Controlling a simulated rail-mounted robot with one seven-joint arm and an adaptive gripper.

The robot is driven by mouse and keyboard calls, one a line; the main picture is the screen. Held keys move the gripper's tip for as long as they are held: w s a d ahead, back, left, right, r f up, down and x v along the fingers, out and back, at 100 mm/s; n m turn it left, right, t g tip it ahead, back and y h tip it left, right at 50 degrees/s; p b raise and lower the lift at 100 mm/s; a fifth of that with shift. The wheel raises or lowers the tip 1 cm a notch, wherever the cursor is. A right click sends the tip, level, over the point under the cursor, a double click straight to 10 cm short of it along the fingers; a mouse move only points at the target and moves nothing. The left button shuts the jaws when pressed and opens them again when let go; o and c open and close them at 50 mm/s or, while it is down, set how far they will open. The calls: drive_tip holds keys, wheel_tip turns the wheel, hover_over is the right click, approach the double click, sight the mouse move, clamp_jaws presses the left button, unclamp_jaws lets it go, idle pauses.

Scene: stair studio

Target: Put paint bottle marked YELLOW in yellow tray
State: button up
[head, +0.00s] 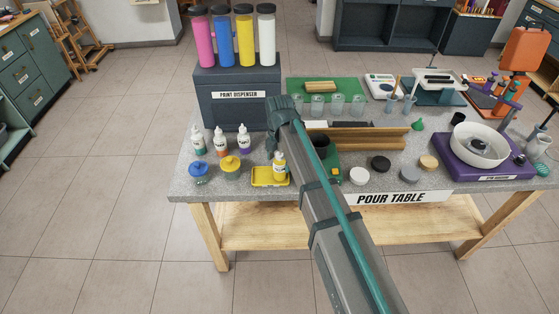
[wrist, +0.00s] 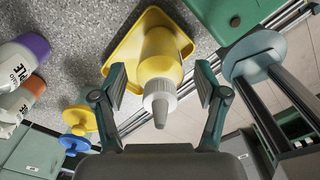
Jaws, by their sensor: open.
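The yellow paint bottle (head: 279,167) with a white nozzle cap appears upright in the shallow yellow tray (head: 259,177) near the table's front edge. Its label is too small to read. In the wrist view the bottle (wrist: 161,60) is over the tray (wrist: 120,55), with its nozzle pointing toward my camera. My gripper (wrist: 160,82) is open, with one finger on each side of the bottle. Gaps show between the fingers and the bottle. In the head view my arm and wrist hide most of the gripper.
Bottles with teal (head: 198,142), orange (head: 220,143) and purple (head: 244,140) marks stand left of the tray. Blue (head: 198,172) and yellow (head: 231,167) lidded pots stand in front. The paint dispenser (head: 238,100) is behind; a wooden trough (head: 375,138) lies right.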

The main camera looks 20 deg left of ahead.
wheel_tip(320, 180, up, 12)
drive_tip(key=shift+r+b, duration=0.15)
drive_tip(key=shift+b, duration=1.1)
